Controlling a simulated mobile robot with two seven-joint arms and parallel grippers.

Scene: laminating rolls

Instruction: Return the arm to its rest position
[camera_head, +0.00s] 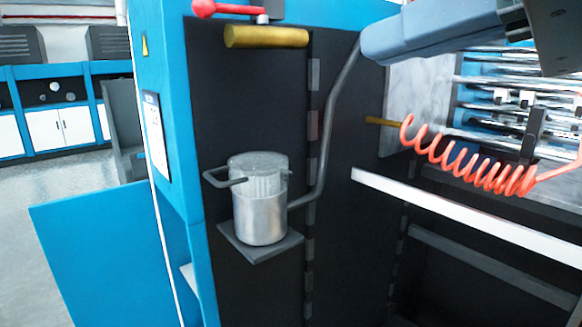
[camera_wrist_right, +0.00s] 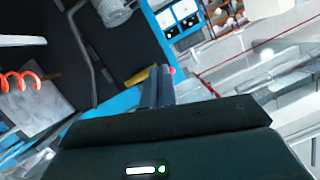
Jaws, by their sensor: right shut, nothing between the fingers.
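My right gripper (camera_head: 375,42) comes in from the top right of the head view, its blue-grey fingers pointing left. The fingers are together with nothing between them. They also show in the right wrist view (camera_wrist_right: 157,84), in front of the dark palm. The gripper hangs in front of the machine (camera_head: 345,200), right of a yellow cylinder (camera_head: 266,37), with a visible gap in the picture. My left gripper is not in view.
A metal pot (camera_head: 261,205) stands on a small shelf (camera_head: 262,246). A red-knobbed lever (camera_head: 204,8) is above. A coiled red hose (camera_head: 470,168) hangs near metal rollers (camera_head: 490,90). A blue panel (camera_head: 110,255) stands at left. Open floor (camera_head: 70,165) lies behind it.

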